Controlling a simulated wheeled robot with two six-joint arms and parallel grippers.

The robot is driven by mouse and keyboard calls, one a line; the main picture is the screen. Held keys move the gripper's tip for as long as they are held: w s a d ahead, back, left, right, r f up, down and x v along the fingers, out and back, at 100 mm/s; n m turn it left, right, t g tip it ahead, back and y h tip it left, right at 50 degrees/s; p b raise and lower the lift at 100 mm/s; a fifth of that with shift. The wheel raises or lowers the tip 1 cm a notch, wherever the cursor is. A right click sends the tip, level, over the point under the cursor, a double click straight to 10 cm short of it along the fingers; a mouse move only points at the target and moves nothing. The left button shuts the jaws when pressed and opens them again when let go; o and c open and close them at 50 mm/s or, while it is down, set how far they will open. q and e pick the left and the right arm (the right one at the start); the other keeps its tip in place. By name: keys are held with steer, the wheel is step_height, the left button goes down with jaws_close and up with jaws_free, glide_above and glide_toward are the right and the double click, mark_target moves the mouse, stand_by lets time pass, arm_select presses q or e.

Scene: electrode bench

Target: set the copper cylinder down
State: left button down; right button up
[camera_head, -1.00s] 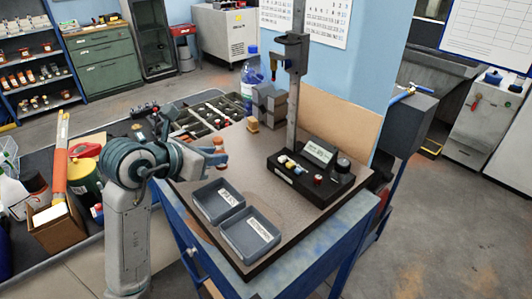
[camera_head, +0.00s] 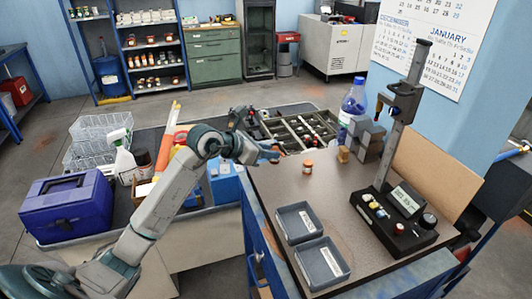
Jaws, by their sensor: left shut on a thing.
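My left gripper (camera_head: 273,153) is at the left edge of the brown bench top (camera_head: 345,205). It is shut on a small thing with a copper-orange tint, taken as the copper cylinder. The fingers hide most of it, and I cannot tell whether it touches the surface. A short upright orange-copper piece with a pale band (camera_head: 308,167) stands on the bench top, just right of the fingertips and apart from them. My right gripper is not in view.
Two grey labelled trays (camera_head: 277,221) (camera_head: 299,263) lie at the front left of the bench top. A brass-coloured block (camera_head: 343,155), grey blocks (camera_head: 366,139), a blue bottle (camera_head: 352,104) and a black stand base (camera_head: 394,222) stand further right. The middle is clear.

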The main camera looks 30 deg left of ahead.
arm_select(q)
steer(key=shift+w+a, duration=0.2)
steer(key=shift+a, duration=0.05)
steer(key=shift+w+f, duration=0.1)
steer(key=shift+f, duration=0.1)
step_height(320, 180, down, 3)
steer(key=p, duration=0.2)
steer(key=shift+r+p, duration=0.1)
steer(key=shift+p, duration=0.2)
steer(key=shift+f, duration=0.2)
steer(key=shift+f+b, duration=0.2)
steer(key=shift+b, duration=0.15)
steer(key=c, duration=1.1)
jaws_free()
steer(key=shift+c, duration=0.2)
steer(key=shift+r, duration=0.1)
steer(key=shift+r, duration=0.1)
